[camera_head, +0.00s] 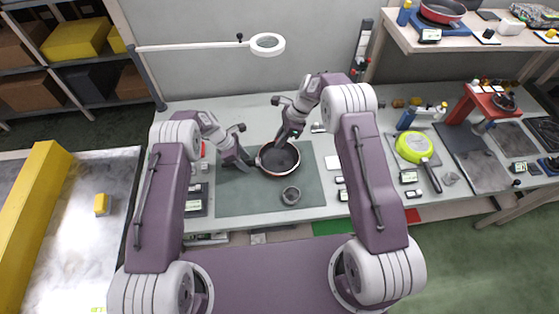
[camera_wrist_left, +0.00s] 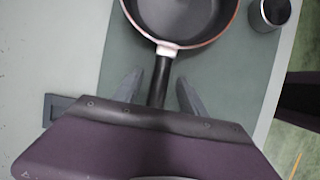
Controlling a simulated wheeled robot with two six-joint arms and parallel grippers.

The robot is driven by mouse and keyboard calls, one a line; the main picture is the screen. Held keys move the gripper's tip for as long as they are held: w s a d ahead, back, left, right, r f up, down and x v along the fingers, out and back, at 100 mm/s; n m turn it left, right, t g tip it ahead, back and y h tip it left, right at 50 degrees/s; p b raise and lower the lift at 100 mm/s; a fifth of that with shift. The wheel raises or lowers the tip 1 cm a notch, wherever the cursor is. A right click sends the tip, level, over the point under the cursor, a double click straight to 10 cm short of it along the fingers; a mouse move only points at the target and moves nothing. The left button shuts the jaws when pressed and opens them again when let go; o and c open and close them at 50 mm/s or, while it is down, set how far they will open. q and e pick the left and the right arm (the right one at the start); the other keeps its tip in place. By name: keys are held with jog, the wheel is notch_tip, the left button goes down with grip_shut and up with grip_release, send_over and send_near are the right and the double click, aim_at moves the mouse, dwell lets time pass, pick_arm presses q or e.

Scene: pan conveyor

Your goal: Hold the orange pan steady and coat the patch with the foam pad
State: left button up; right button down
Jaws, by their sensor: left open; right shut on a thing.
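The orange pan (camera_head: 270,173), dark inside with a copper-orange rim, sits on the green mat (camera_head: 240,205). It also shows in the left wrist view (camera_wrist_left: 185,20), with its black handle (camera_wrist_left: 162,75) pointing toward my left gripper. My left gripper (camera_wrist_left: 157,84) is open, with one finger on each side of the handle and visible gaps to it. In the head view the left gripper (camera_head: 249,163) is at the pan's left. My right gripper (camera_head: 281,142) is shut at the pan's far side, pointing down. What it holds is too small to make out. I cannot make out the patch.
A grey metal cup (camera_head: 291,196) stands on the mat just in front of the pan. Small devices lie along the mat's left and right edges. A yellow-green pan (camera_head: 414,148) sits further right on the bench. A magnifier lamp (camera_head: 267,43) hangs behind.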

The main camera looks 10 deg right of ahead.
pick_arm(q)
jog(key=v, duration=1.2)
